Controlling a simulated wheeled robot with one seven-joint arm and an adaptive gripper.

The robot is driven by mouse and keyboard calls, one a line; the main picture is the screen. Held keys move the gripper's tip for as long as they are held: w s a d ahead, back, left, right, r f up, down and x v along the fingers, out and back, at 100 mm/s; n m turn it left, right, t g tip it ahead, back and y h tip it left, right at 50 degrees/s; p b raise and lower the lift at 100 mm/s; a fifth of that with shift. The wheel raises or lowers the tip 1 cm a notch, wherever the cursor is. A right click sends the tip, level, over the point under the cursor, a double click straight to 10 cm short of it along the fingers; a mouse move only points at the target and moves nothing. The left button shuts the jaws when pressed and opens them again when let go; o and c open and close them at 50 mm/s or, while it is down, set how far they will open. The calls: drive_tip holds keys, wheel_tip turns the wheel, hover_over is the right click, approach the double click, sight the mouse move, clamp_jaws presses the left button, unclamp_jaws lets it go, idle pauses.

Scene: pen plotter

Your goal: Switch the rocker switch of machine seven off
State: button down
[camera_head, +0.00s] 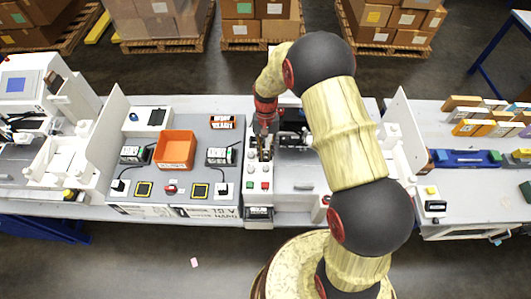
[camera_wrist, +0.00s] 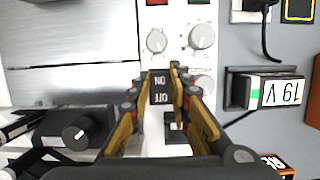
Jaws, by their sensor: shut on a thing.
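The rocker switch (camera_wrist: 162,91) is a black piece with white ON and OFF marks, upside down in the wrist view, on a white control panel (camera_wrist: 155,18). In the head view my gripper (camera_head: 265,153) points down at the white panel of the middle machine (camera_head: 257,196), and the fingers hide the switch. Which way the rocker is tilted I cannot tell. No machine number is readable.
White upright panels (camera_head: 103,143) flank the bench.

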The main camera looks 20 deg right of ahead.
drive_tip(key=shift+w+g, duration=0.1)
drive_tip(key=shift+g, duration=0.2)
drive_tip(key=c, duration=1.9)
unclamp_jaws()
drive_tip(key=v, duration=1.2)
drive_tip(key=shift+d, duration=0.1)
